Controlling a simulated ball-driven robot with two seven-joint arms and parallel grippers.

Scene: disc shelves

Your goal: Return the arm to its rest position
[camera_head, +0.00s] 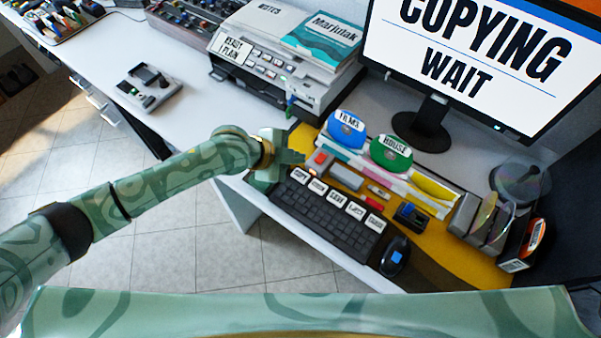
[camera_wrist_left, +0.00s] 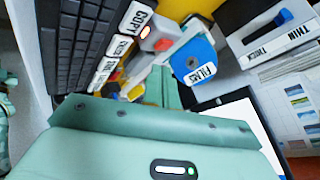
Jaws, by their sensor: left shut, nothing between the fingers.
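My left arm reaches in from the left in the head view, and its gripper (camera_head: 291,155) is over the near-left corner of the yellow desk mat (camera_head: 305,137), beside the keyboard. The gripper is shut and empty. In the left wrist view the gripper's green body fills the lower part, with the keyboard (camera_wrist_left: 82,45) at upper left. The blue FILMS disc (camera_head: 346,128) stands in the disc rack just right of the gripper; it also shows in the left wrist view (camera_wrist_left: 190,65). My right gripper is not in view.
A black keyboard (camera_head: 325,215) and mouse (camera_head: 395,256) lie at the desk's front. A green HOUSE disc (camera_head: 391,153) stands in the rack. A printer (camera_head: 285,60) and a monitor (camera_head: 470,60) stand behind. Tiled floor (camera_head: 190,240) is open under the arm.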

